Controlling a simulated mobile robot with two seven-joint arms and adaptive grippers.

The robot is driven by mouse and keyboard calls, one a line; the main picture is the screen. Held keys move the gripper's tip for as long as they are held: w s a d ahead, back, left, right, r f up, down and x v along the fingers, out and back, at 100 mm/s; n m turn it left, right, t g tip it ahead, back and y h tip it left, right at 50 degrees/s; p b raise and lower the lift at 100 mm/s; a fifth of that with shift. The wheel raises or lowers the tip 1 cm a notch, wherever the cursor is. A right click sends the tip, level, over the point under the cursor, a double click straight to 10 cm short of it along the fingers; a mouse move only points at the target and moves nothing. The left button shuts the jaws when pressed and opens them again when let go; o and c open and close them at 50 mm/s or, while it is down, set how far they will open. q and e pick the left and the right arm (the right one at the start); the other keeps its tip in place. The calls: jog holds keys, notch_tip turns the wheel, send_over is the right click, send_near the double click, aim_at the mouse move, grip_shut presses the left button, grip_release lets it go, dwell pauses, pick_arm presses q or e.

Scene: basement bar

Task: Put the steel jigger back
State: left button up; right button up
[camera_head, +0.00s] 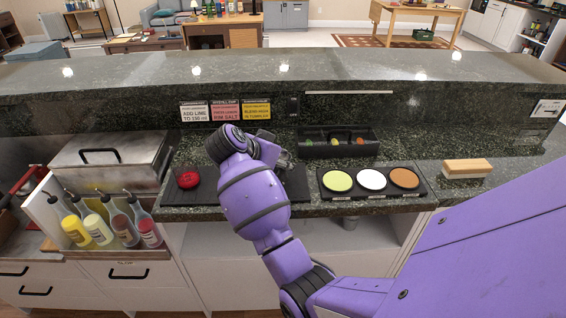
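My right arm, purple with dark bands, comes in from the lower right and reaches to the middle of the counter. A small dark grey part of my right gripper (284,160) shows just past the wrist, low over the dark mat (207,192). The wrist hides most of the gripper, so its fingers and anything between them cannot be made out. I cannot pick out the steel jigger; it may be hidden behind my arm. My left gripper is not in view.
A red round item (188,179) lies at the mat's left. A black caddy (340,143) stands behind a rimming tray (328,192) with green, white and tan discs. A wooden block (467,168) is at right. Bottles (104,229) and a steel lidded bin (105,160) are at left.

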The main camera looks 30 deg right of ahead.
jog(key=shift+o, duration=1.4)
